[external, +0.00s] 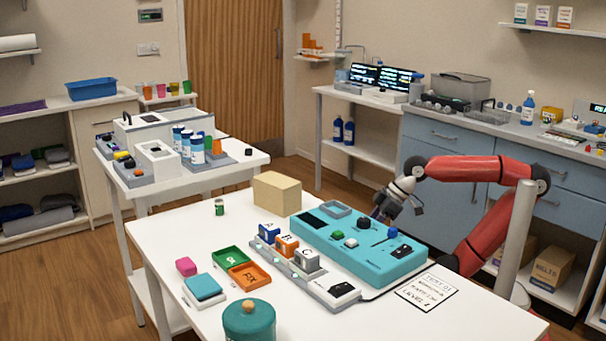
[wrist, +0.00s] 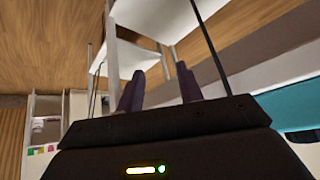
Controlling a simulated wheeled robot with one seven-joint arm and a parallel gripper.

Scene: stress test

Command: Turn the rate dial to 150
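The teal console (external: 350,262) lies on the white table. A black round knob (external: 363,223) stands near its back edge and looks like the rate dial. Its markings are too small to read. My gripper (external: 376,212) hangs over the console's back right side, close to the knob and seemingly apart from it. In the wrist view my gripper (wrist: 160,92) has its two dark fingers spread with nothing between them. A teal edge, apparently the console (wrist: 296,104), shows at the right there; the knob is not visible in that view.
The console also carries a green button (external: 337,235), a white button (external: 351,243) and a blue-topped lever (external: 392,233). A tan block (external: 277,194) stands at left. A grey rack (external: 300,272) with lettered blocks lies in front. A printed sheet (external: 427,292) lies at right.

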